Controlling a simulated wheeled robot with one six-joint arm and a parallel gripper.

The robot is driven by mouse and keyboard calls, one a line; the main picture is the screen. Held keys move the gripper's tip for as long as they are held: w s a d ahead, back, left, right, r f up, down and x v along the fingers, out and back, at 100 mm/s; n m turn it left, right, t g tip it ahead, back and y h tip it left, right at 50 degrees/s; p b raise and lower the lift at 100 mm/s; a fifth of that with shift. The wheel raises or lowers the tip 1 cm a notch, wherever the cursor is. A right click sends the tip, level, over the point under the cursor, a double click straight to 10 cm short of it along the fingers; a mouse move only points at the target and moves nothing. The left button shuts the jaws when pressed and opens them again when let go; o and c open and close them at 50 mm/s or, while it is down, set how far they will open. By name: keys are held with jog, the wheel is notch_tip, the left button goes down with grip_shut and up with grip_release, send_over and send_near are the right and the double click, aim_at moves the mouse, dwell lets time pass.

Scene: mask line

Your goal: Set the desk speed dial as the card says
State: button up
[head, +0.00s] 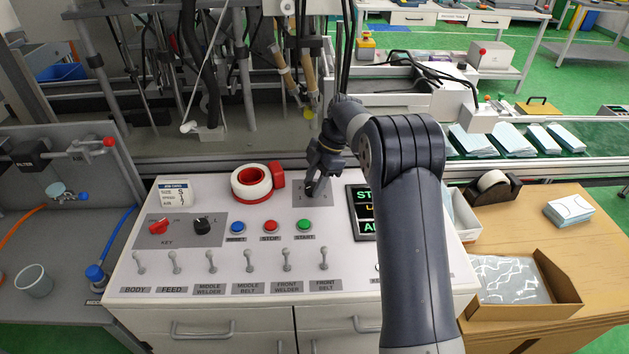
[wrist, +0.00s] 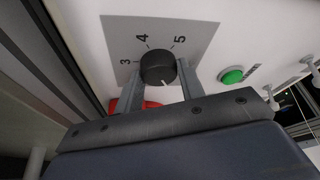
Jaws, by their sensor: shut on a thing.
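The black dial knob (wrist: 157,68) sits on a grey plate (wrist: 190,30) with the numbers 3, 4 and 5 visible; other marks are hidden. A short white line shows at the knob's lower edge in the wrist view, turned away from those numbers. My gripper (wrist: 158,78) has one finger on each side of the knob and is shut on it. In the head view my gripper (head: 314,188) points down over the plate (head: 313,201) and covers most of the dial. The white job card (head: 175,193) stands at the console's back left; its SIZE and SPEED lines are too small to read surely.
Blue, red and green buttons (head: 304,226) and a row of toggle switches (head: 287,260) are in front. A lit display (head: 362,212) stands right of the dial, partly behind my arm.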

dwell(0.4)
jog(key=o, duration=1)
jog(key=p+v, duration=0.1)
jog(key=v, duration=0.9)
jog(key=shift+r, duration=0.35)
jog(key=shift+f, duration=0.1)
jog(key=b+x, duration=0.1)
jog(key=x, duration=0.9)
jog(key=shift+f, duration=0.25)
